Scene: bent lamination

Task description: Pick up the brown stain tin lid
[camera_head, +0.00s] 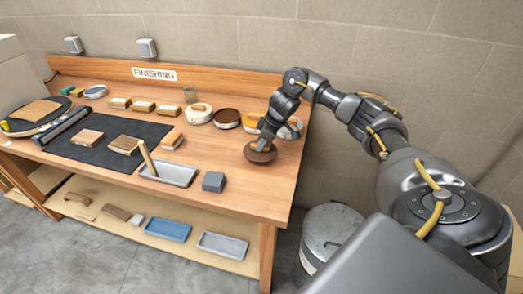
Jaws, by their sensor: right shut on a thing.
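The brown stain tin lid (260,156) is a dark brown disc at the right part of the wooden bench. My right gripper (264,145) reaches down onto it from above and is shut on it. The fingertips are small in the picture, and I cannot tell whether the lid still touches the bench top. An open tin with dark brown contents (227,118) stands behind it to the left. My left gripper does not show.
A tin with orange contents (252,121) stands close behind my right gripper. A grey block (213,182) and a grey tray (170,172) lie to the left, near the bench's front edge. A dark mat (80,153) holds several wooden blocks. A metal bin (330,232) stands right of the bench.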

